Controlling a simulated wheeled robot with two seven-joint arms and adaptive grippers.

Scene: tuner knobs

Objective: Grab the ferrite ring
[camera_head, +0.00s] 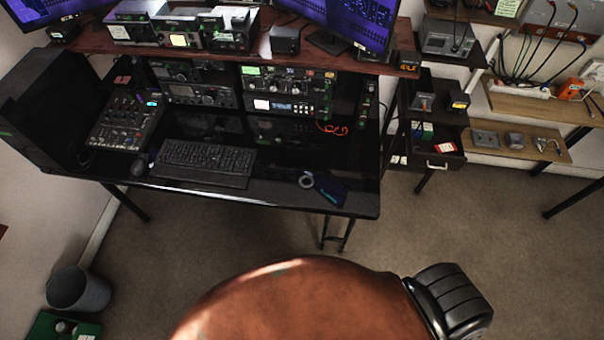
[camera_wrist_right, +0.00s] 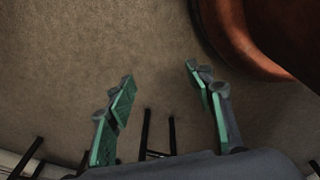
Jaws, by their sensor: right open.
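A small grey ring, which looks like the ferrite ring (camera_head: 306,181), lies near the front edge of the black desk (camera_head: 280,195). It rests beside a dark blue flat item (camera_head: 329,188). My right gripper (camera_wrist_right: 160,75) shows only in the right wrist view. Its two green-padded fingers are apart with nothing between them, over the carpet. The ring does not show in that view. My left gripper is in neither view.
A brown chair (camera_head: 300,305) with a black armrest (camera_head: 450,300) stands in front of the desk; its brown edge also shows in the wrist view (camera_wrist_right: 235,30). A keyboard (camera_head: 205,160) lies left of the ring. A small drawer (camera_head: 435,152) stands open at right.

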